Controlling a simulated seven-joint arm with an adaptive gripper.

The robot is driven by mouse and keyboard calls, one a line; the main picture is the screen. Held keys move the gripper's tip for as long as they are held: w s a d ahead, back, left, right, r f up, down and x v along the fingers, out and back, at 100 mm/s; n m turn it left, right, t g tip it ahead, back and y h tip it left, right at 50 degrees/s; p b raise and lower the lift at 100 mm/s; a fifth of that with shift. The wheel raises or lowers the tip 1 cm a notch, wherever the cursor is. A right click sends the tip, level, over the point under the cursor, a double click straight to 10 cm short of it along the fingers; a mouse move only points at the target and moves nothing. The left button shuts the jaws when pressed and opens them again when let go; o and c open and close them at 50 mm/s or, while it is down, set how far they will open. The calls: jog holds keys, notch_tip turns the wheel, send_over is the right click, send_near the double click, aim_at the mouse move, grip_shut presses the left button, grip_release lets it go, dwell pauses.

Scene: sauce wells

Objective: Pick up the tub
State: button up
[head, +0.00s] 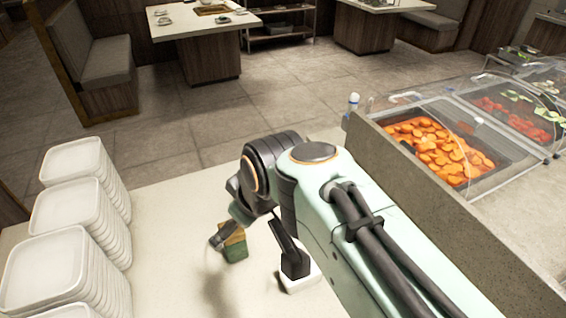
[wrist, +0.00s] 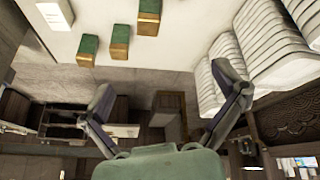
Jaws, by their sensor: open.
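A small white container (head: 303,277) stands on the pale counter, partly hidden behind a dark finger in the head view. I cannot tell whether it is the tub. A white box shows at the top left of the wrist view (wrist: 55,13). Green-and-tan blocks (head: 234,243) are by my left-hand finger in the head view; three show in the wrist view (wrist: 120,42). My gripper (head: 255,256) is open, its fingers spread over the counter. In the wrist view nothing is between the fingertips (wrist: 164,78).
Stacks of white plates (head: 60,265) line the left of the counter. A raised ledge (head: 400,180) and a covered food well of orange pieces (head: 440,147) are at the right. Bare counter (head: 165,215) lies between the plates and my gripper.

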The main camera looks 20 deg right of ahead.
jog(key=w+d+f+t+h, duration=0.1)
jog(key=w+d+f, duration=0.1)
jog(key=w+d, duration=0.6)
jog(key=w+d+f+t, duration=0.1)
jog(key=w+d+f, duration=0.15)
jog(key=w, duration=0.85)
jog(key=d+f+m+g, duration=0.1)
jog(key=d+f, duration=0.4)
jog(key=f, duration=0.1)
jog(key=s+d+f+m+g, duration=0.1)
jog(key=d+f+m, duration=0.1)
jog(key=d+f, duration=0.3)
jog(key=d+f+m, duration=0.1)
jog(key=d+f, duration=0.4)
jog(key=f, duration=0.2)
jog(key=shift+s+d+f+g, duration=0.15)
jog(key=shift+d+f+g, duration=0.15)
jog(key=shift+f+g, duration=0.1)
jog(key=shift+x, duration=3.05)
jog(key=shift+f, duration=0.15)
jog(key=c, duration=1.3)
